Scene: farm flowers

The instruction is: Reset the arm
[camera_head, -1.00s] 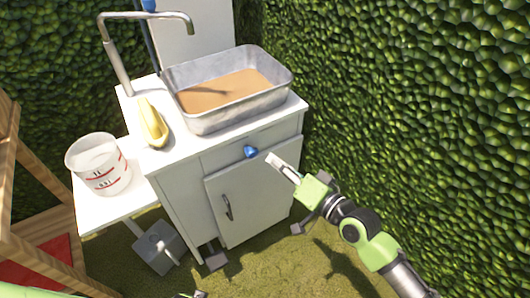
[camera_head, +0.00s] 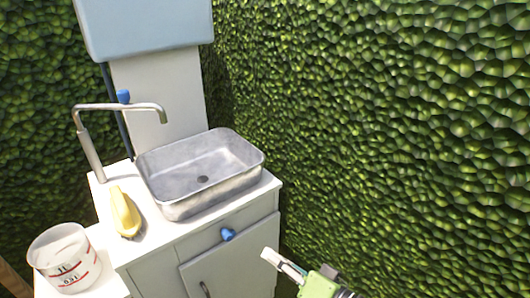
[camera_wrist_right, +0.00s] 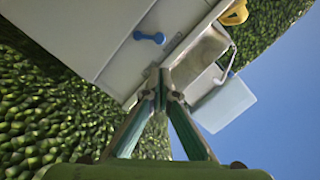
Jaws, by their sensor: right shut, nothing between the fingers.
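My right gripper (camera_head: 268,254) is at the lower right of the head view, in front of the cabinet's right side and apart from it. Its fingers are together and hold nothing. In the right wrist view the two fingers (camera_wrist_right: 163,88) meet at the tips, with the cabinet and sink beyond them. My left gripper is in no current view.
A white cabinet (camera_head: 150,262) carries a metal sink (camera_head: 203,180), empty with a drain, a tap (camera_head: 120,107) and a yellow object (camera_head: 124,212). A blue knob (camera_head: 228,234) is on its front. A white bucket (camera_head: 63,258) stands left. A hedge (camera_head: 400,120) rises behind and right.

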